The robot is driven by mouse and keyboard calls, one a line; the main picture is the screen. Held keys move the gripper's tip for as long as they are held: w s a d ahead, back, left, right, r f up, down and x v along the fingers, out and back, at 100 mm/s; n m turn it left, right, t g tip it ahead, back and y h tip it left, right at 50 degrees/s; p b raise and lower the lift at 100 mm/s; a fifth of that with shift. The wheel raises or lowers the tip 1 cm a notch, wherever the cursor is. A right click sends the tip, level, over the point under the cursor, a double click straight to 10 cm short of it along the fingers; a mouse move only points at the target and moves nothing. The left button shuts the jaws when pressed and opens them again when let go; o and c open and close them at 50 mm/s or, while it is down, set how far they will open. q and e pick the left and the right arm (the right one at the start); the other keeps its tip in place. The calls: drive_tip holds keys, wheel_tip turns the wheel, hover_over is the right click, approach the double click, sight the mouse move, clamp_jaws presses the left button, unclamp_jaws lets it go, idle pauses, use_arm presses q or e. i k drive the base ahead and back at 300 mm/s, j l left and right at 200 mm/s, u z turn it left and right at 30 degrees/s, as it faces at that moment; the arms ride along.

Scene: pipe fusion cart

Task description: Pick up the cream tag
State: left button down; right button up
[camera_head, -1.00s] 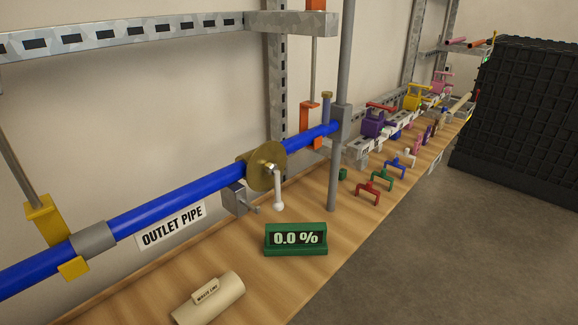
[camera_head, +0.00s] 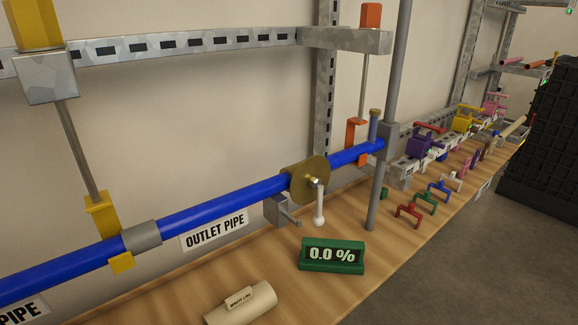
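A cream tag (camera_head: 249,306) lies on the wooden bench at the bottom of the head view. It is a rounded, half-pipe shaped piece with a small raised label on top, whose text is too small to read surely. Its lower edge is close to the bottom of the picture. Neither of my grippers shows in the view.
A blue outlet pipe (camera_head: 215,209) with a brass disc and white-tipped handle runs above the bench (camera_head: 180,285). Coloured clamps line the bench further right.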

sight(493, 146)
drive_tip(key=z, duration=1.25)
